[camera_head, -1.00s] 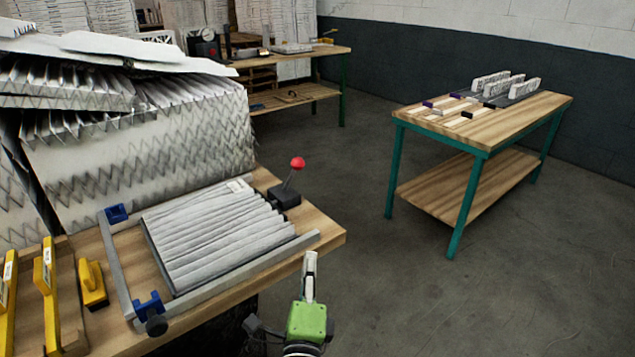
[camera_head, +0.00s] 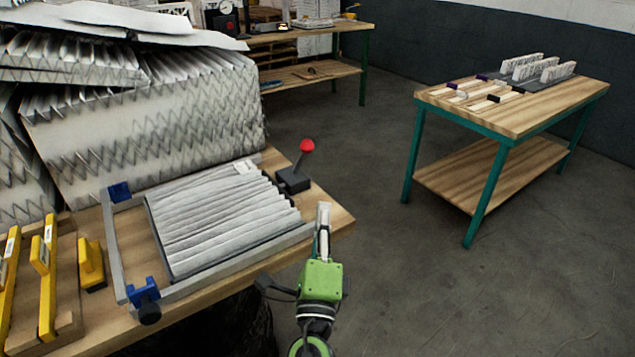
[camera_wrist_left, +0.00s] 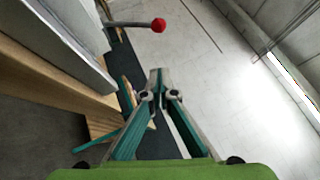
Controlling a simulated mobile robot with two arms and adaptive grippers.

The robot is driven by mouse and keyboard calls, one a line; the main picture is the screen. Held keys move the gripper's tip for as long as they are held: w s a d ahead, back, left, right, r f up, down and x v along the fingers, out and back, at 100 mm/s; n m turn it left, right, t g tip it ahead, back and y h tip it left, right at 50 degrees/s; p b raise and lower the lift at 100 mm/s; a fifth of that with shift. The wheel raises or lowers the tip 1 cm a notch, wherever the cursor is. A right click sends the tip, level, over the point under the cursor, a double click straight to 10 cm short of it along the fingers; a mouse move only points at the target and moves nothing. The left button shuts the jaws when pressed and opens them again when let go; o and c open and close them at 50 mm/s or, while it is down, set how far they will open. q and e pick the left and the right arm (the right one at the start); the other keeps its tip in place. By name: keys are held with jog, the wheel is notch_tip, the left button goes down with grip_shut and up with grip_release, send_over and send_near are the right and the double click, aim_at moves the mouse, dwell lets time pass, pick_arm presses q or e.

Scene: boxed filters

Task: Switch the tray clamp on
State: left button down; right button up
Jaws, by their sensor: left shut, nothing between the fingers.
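The tray clamp is a grey metal frame (camera_head: 117,262) with blue corner blocks on the wooden bench, around a pleated filter (camera_head: 215,220). Its lever has a red ball knob (camera_head: 307,146) on a thin rod, on a dark base (camera_head: 293,180) at the frame's far right corner. The lever leans to the right. The red knob (camera_wrist_left: 158,25) also shows at the top of the left wrist view. My left gripper (camera_head: 324,207) is shut and empty, just off the bench's right edge, nearer than the lever and not touching it. Its closed fingertips (camera_wrist_left: 156,72) show in the wrist view. My right gripper is not in view.
A large stack of pleated filters (camera_head: 140,120) stands behind the clamp. Yellow tools (camera_head: 48,270) lie in a wooden holder at the left. A green-legged table (camera_head: 540,110) stands at the right. Open floor lies between the benches.

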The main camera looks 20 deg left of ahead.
aim_at(301, 159)
pick_arm(q)
jog(key=a+p+x, duration=0.1)
jog(key=p+x, duration=0.1)
jog(key=x, duration=0.4)
jog(key=a+p+x, duration=0.1)
jog(key=p+x, duration=0.2)
jog(key=x, duration=0.3)
jog(key=shift+s+a+r, duration=0.25)
jog(key=shift+a+r, duration=0.1)
jog(key=shift+r, duration=0.05)
